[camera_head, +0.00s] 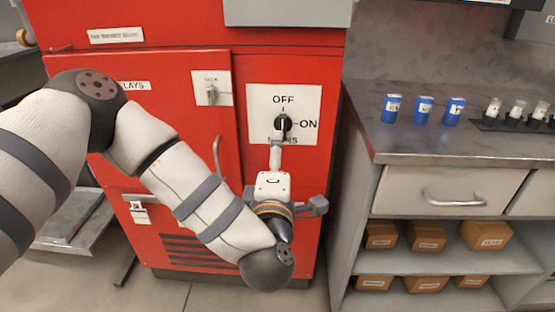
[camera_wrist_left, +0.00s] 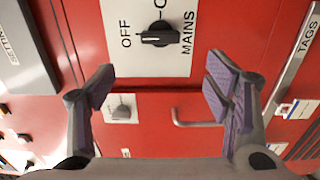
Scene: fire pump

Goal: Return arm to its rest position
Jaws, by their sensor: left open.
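My left gripper (camera_head: 276,157) is in front of the red cabinet (camera_head: 190,130), just below the black mains knob (camera_head: 284,123) in the head view. In the left wrist view its two purple-padded fingers (camera_wrist_left: 160,92) are spread wide with nothing between them. The knob (camera_wrist_left: 158,36) shows beyond them, apart from both fingers, on its white plate. The knob's pointer mark is toward OFF. My left arm reaches across from the left side, bent low at the wrist. The lower finger is hidden in the head view. My right gripper is not in view.
A smaller switch (camera_head: 211,92) and a door handle (camera_head: 217,155) are on the cabinet left of the knob. A grey bench (camera_head: 420,150) at right holds blue cylinders (camera_head: 425,108) and a dark rack (camera_head: 510,126). Cardboard boxes (camera_head: 427,236) fill its shelves.

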